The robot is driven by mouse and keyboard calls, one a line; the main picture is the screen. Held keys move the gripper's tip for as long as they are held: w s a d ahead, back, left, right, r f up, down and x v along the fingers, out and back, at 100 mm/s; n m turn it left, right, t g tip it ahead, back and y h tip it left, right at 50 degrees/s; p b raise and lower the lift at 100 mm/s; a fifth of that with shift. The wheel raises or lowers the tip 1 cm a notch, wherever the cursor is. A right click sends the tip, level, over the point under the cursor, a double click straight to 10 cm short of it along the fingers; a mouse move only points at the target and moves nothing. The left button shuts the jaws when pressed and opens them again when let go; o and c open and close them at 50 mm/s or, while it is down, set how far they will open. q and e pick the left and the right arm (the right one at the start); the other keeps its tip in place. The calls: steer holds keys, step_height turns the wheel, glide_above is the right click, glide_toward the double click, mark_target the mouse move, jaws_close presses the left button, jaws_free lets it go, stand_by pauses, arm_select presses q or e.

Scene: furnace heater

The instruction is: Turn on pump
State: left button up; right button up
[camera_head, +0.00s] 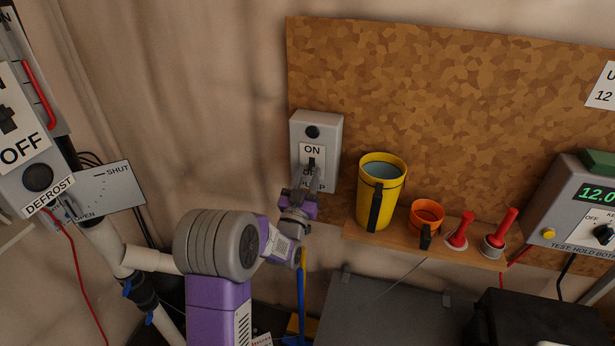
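The pump switch box (331,138) is a grey box on the wall at the left edge of the cork board. It has a round black knob or indicator on top, an "ON" label, and a dark toggle (311,163) below that label. The lower label is partly hidden by my gripper; only its last letter or so shows. My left gripper (308,180) is right in front of the box, with its fingertips at or very near the toggle. I cannot tell whether they touch it or how far apart they are. My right gripper is out of view.
A shelf (393,240) beside the box holds a yellow cup (363,214), an orange cup (427,213) and two red-handled items (461,232). A grey meter box (568,205) is at right. A defrost panel (38,178) and a shut/open plate (108,188) are at left.

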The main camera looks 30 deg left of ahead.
arm_select(q)
jaws_close()
stand_by(0.3)
steer(key=shift+s+r+g+p, duration=0.1)
steer(key=shift+r+g+p, duration=0.3)
steer(key=shift+p, duration=0.25)
step_height(320, 180, up, 3)
steer(key=g+p, duration=0.3)
steer(key=p, duration=0.3)
steer(key=g+h+p, duration=0.1)
steer(key=g+p, duration=0.2)
steer(key=p, duration=0.2)
steer(key=shift+r+g+h+p, duration=0.15)
steer(key=shift+g+h+p, duration=0.15)
steer(key=shift+g+p, duration=0.7)
steer(key=shift+p, duration=0.35)
